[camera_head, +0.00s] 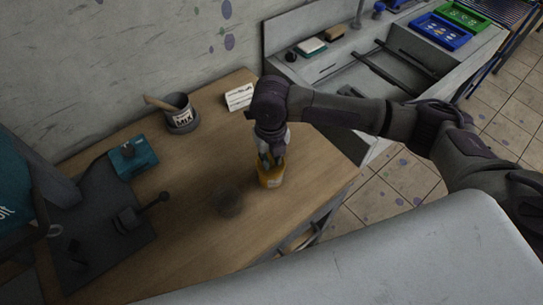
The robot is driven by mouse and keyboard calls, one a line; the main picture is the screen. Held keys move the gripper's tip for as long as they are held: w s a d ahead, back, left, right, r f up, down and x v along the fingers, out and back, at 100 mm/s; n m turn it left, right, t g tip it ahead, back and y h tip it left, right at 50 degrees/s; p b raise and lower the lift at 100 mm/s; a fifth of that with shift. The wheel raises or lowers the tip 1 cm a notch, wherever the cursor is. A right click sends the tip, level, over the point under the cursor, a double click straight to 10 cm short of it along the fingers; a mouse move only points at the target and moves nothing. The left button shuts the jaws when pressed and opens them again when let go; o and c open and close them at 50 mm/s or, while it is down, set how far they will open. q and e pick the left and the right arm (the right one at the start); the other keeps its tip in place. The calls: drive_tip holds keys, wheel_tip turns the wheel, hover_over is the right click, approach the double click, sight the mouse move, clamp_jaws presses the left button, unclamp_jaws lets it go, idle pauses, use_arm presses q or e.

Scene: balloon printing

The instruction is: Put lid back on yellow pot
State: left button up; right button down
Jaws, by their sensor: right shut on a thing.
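The yellow pot (270,178) stands upright on the wooden table, near its right edge. My right gripper (268,158) points down right over the pot's top. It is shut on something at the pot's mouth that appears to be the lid. The fingers hide most of it, and I cannot tell whether it rests on the rim. My left gripper is not in view.
A dark round patch (229,199) lies left of the pot; I cannot tell whether it is an object or a shadow.

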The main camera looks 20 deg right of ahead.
drive_tip(key=shift+p, duration=0.4)
drive_tip(key=shift+p, duration=0.4)
idle(0.9)
drive_tip(key=shift+f, duration=0.15)
idle(0.9)
drive_tip(key=shift+p, duration=0.6)
idle(0.4)
drive_tip(key=shift+c, duration=2.4)
unclamp_jaws()
